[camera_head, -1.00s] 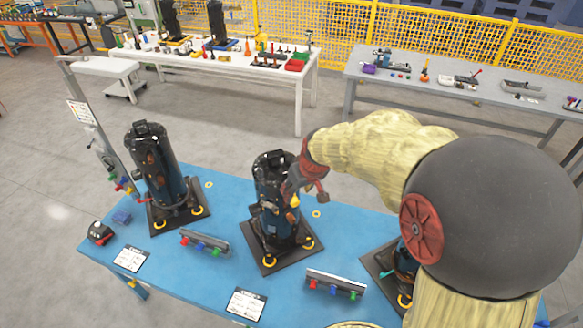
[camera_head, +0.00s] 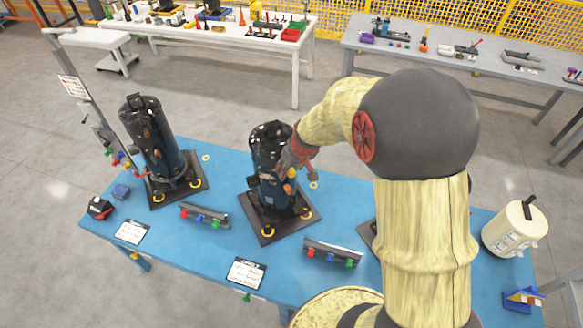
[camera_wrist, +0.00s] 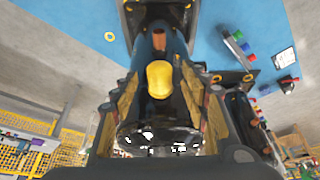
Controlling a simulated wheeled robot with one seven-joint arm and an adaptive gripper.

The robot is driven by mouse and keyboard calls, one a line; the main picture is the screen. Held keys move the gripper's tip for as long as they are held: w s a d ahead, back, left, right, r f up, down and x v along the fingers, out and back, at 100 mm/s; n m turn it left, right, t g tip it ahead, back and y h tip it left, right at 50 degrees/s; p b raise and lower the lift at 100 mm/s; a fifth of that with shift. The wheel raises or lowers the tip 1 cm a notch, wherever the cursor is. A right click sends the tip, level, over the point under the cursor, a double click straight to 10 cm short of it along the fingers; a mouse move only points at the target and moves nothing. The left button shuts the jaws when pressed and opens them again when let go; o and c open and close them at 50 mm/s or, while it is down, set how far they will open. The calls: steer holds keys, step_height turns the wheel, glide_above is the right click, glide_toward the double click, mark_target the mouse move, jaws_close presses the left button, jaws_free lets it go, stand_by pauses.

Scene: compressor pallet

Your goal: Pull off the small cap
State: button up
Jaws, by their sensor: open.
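The middle compressor (camera_head: 265,150), a black upright cylinder, stands on a dark square plate (camera_head: 270,227) on the blue table. A yellow cap (camera_wrist: 159,78) sticks out of its side, with a smaller brown-orange cap (camera_wrist: 159,39) beyond it in the wrist view. The yellow cap also shows in the head view (camera_head: 292,173). I cannot tell which one is the small cap. My gripper (camera_wrist: 160,98) is open and empty, its fingers on either side of the yellow cap. In the head view my gripper (camera_head: 298,157) is at the compressor's upper right side, partly hidden by my wrist.
Another black compressor (camera_head: 150,135) stands to the left. Racks with coloured caps (camera_head: 204,215) (camera_head: 332,252) and white cards (camera_head: 246,273) lie along the front of the blue table (camera_head: 195,250). A white canister (camera_head: 515,230) stands at the right. My arm hides part of the table.

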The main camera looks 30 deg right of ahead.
steer(key=shift+c, duration=0.8)
jaws_close()
stand_by(0.5)
